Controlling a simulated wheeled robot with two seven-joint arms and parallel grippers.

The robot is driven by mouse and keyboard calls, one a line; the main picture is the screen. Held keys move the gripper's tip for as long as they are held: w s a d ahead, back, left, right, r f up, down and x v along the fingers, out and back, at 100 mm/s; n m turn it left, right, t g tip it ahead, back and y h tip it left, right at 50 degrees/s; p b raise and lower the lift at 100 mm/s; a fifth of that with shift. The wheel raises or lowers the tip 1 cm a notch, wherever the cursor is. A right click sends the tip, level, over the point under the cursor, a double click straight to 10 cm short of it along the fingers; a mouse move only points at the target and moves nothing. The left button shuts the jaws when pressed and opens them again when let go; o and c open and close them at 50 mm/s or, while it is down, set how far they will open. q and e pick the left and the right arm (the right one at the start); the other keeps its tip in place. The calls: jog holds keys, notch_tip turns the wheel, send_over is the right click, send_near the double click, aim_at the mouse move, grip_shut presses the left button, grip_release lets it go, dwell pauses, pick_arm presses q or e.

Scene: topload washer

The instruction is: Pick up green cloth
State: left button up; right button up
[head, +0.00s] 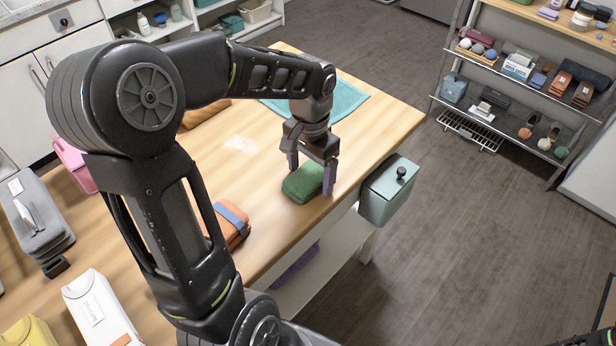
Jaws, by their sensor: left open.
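The green cloth (303,184) is a small folded, textured bundle on the wooden table near its right front edge. My left gripper (311,182) points down over it, its fingers open with one on either side of the cloth. Whether the fingers touch the cloth cannot be told. The cloth is partly hidden by the gripper. My right gripper does not show.
A teal mat (345,99) lies flat on the table (388,128) behind the gripper. A teal lidded bin (388,190) hangs at the table's right side. An orange folded cloth with a blue band (232,222) lies nearer. A shelf rack (520,75) stands at back right.

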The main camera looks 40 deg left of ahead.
aim_at(311, 172)
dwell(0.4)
pick_arm(q)
jog(key=c, duration=1.4)
jog(key=shift+c, duration=0.2)
notch_tip(311, 172, up, 10)
jog(key=shift+r+b, duration=0.1)
jog(key=shift+b, duration=0.25)
